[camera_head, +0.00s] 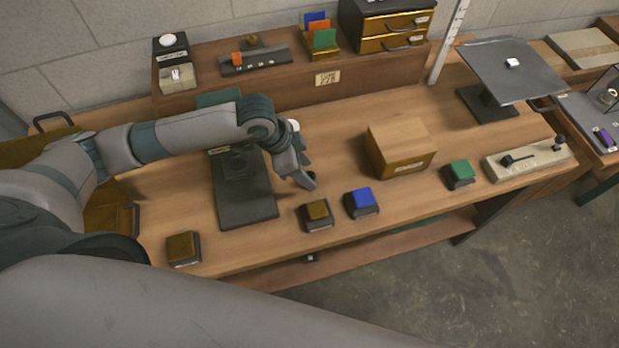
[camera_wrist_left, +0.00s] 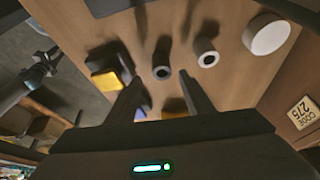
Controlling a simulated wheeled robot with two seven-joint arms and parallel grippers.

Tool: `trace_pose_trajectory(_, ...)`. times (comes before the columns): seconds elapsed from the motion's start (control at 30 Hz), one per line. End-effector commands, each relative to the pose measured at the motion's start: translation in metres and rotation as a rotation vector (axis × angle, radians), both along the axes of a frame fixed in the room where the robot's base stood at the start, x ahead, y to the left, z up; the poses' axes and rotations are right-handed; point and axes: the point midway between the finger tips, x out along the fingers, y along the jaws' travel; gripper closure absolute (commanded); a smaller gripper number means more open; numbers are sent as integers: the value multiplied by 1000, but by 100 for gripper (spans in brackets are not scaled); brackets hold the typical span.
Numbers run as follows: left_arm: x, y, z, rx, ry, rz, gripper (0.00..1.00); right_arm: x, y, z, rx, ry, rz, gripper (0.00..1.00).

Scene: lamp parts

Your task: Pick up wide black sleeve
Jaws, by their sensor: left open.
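My left gripper (camera_head: 301,181) is low over the bench, right of the dark slab stand. In the left wrist view its fingers (camera_wrist_left: 162,92) are apart with nothing held. I cannot tell surely which is the wide one. In the head view a small dark piece (camera_head: 310,176) shows beside the fingertips; the rest is hidden behind the gripper.
A white round part (camera_wrist_left: 268,35) is near the sleeves. A wooden box (camera_head: 400,146) stands to the right. A grey pronged arm end (camera_wrist_left: 38,68), possibly my right gripper, shows in the wrist view.

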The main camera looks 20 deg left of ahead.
Motion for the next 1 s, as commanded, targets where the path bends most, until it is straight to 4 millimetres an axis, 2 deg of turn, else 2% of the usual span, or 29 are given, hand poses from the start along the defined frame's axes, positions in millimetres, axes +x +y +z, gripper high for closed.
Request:
trace_pose_trajectory(0.17,4,0,-17,1,5,2,53,0,0,15,0,0,0,69)
trace_pose_trajectory(0.4,8,-8,-39,1,2,0,53,0,0,21,0,0,0,69)
trace_pose_trajectory(0.87,9,-8,-41,1,0,0,53,0,0,20,0,1,1,69)
trace_pose_trajectory(0.9,9,-8,-41,1,0,0,55,0,0,20,0,1,1,69)
trace_pose_trajectory(1.0,9,-8,-41,1,0,0,79,0,0,20,0,1,1,69)
